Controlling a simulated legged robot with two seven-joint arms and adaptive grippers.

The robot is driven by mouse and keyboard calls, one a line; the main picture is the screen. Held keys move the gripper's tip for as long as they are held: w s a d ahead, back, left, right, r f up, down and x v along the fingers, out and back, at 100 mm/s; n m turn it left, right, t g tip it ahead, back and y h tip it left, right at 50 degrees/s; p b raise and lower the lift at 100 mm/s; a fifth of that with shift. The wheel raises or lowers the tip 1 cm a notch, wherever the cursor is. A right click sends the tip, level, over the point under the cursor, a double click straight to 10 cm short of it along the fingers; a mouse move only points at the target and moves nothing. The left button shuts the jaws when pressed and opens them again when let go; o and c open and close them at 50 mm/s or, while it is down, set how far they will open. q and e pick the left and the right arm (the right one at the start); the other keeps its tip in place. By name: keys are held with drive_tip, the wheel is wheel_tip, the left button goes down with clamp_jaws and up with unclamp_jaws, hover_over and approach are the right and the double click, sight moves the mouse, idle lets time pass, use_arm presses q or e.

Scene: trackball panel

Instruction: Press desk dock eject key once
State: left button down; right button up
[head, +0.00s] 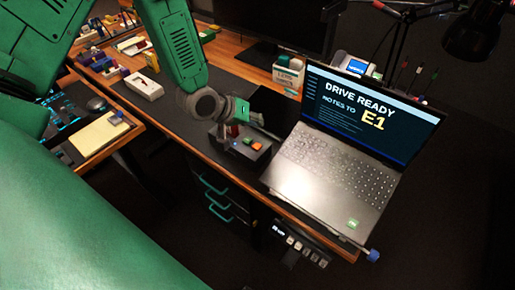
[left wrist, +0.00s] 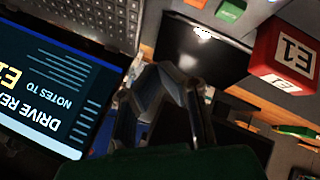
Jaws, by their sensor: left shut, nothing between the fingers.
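A small dark dock (head: 230,146) sits at the desk's front edge, left of the laptop, with a green key (head: 247,140) and an orange key (head: 254,147) on top. I cannot read which key is eject. A red block marked E1 (left wrist: 285,55) is at right there. The laptop (head: 330,165) reads "DRIVE READY, NOTES TO E1"; its screen also shows in the left wrist view (left wrist: 45,95). My right gripper is not visible.
A monitor (head: 285,30) and a white cup of items (head: 287,75) stand behind. A white box (head: 143,86) and small blocks lie at left. A yellow notepad (head: 100,133) is on a side desk. A lamp (head: 475,30) hangs at top right.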

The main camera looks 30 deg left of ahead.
sight(256, 146)
use_arm(q)
wheel_tip(256, 146, down, 6)
drive_tip(key=b, duration=0.4)
drive_tip(key=shift+r, duration=0.2)
drive_tip(key=shift+a+f+b, duration=0.1)
drive_tip(key=shift+f+b, duration=0.2)
drive_tip(key=shift+f, duration=0.3)
drive_tip(key=shift+f, duration=0.1)
idle(0.4)
drive_tip(key=shift+f, duration=0.2)
drive_tip(key=shift+f+b, duration=0.3)
drive_tip(key=shift+f, duration=0.1)
idle(0.7)
drive_tip(key=shift+r, duration=0.1)
drive_tip(key=shift+r+p, duration=0.75)
drive_tip(key=shift+p, duration=0.05)
